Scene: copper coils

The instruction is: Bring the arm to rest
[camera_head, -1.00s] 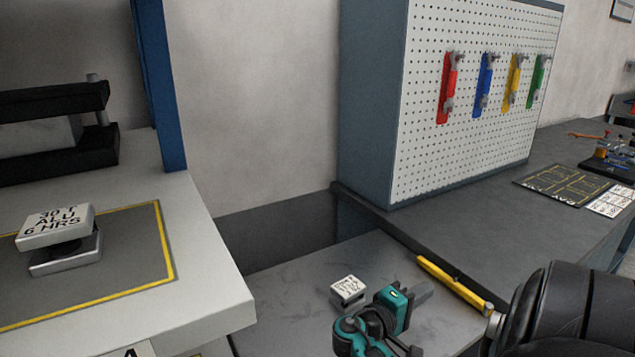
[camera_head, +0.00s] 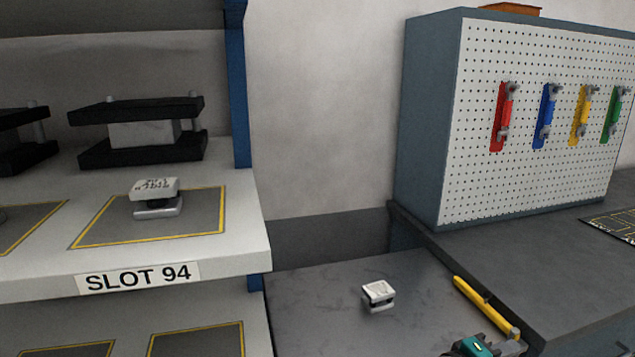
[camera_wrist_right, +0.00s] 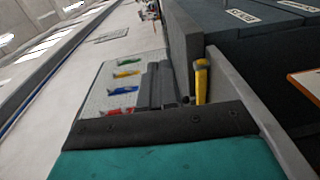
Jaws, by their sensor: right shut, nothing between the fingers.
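My right gripper (camera_head: 512,347) shows only in part at the bottom edge of the head view, as a teal body with grey fingers. It is shut and empty, in front of the grey surface. In the right wrist view its dark fingers (camera_wrist_right: 157,86) stretch away from the teal body, close together with nothing between them. The rest of my right arm is out of the head view. My left gripper is not in view.
A small white-topped block (camera_head: 378,292) sits on the grey surface (camera_head: 320,325), beside a yellow bar (camera_head: 486,304). A white shelf (camera_head: 235,262) marked SLOT 94 holds another labelled block (camera_head: 155,196). A pegboard (camera_head: 560,140) with coloured tools stands behind; space around the small block is clear.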

